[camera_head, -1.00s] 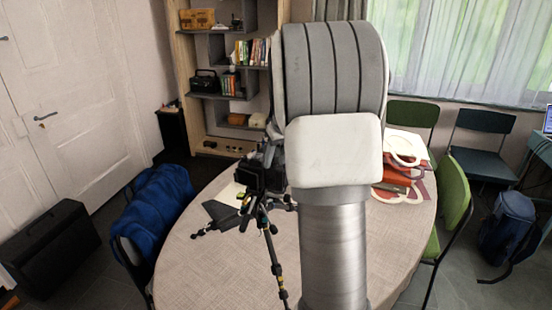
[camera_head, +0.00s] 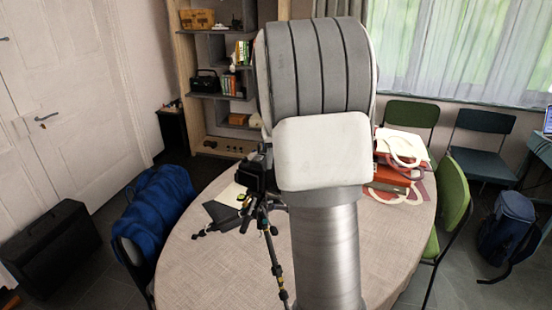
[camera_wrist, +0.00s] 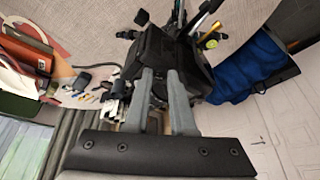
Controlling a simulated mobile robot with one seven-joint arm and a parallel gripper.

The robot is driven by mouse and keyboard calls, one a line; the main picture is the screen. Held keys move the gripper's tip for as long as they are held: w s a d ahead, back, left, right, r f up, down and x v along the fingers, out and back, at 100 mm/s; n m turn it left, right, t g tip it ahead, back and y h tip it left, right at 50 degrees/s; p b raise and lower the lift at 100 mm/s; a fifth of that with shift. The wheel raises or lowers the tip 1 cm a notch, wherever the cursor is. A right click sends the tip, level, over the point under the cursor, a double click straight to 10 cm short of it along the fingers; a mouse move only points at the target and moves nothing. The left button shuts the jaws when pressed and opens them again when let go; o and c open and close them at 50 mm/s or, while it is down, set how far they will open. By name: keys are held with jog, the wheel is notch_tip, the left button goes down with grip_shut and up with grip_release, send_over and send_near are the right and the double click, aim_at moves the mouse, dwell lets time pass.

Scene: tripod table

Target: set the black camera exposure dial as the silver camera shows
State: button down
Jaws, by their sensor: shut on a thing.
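The black camera (camera_head: 250,178) sits on a tripod (camera_head: 273,255) at the round table, left of my arm in the head view. In the wrist view the black camera (camera_wrist: 165,48) is right ahead of my gripper (camera_wrist: 161,75). My two grey fingers reach up to its near edge and are closed on some part there. I cannot make out the exposure dial, as the fingertips cover that spot. My gripper is hidden behind my arm in the head view. I cannot pick out the silver camera in either view.
The table (camera_head: 200,265) has bare cloth at front left. Red and white bags (camera_head: 400,165) lie at its right side. A blue jacket (camera_head: 160,205) hangs over a chair at left. A green chair (camera_head: 453,195) stands at right. Small loose items (camera_wrist: 92,85) lie left of the camera.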

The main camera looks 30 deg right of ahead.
jog(key=m, duration=0.1)
jog(key=m+h+p, duration=0.1)
jog(key=m, duration=0.1)
jog(key=m+g+p, duration=0.1)
jog(key=shift+w+a+m+h, duration=0.15)
jog(key=shift+a+m+h, duration=0.15)
jog(key=shift+m, duration=0.1)
dwell(0.4)
jog(key=c, duration=0.8)
grip_release()
jog(key=shift+o, duration=0.2)
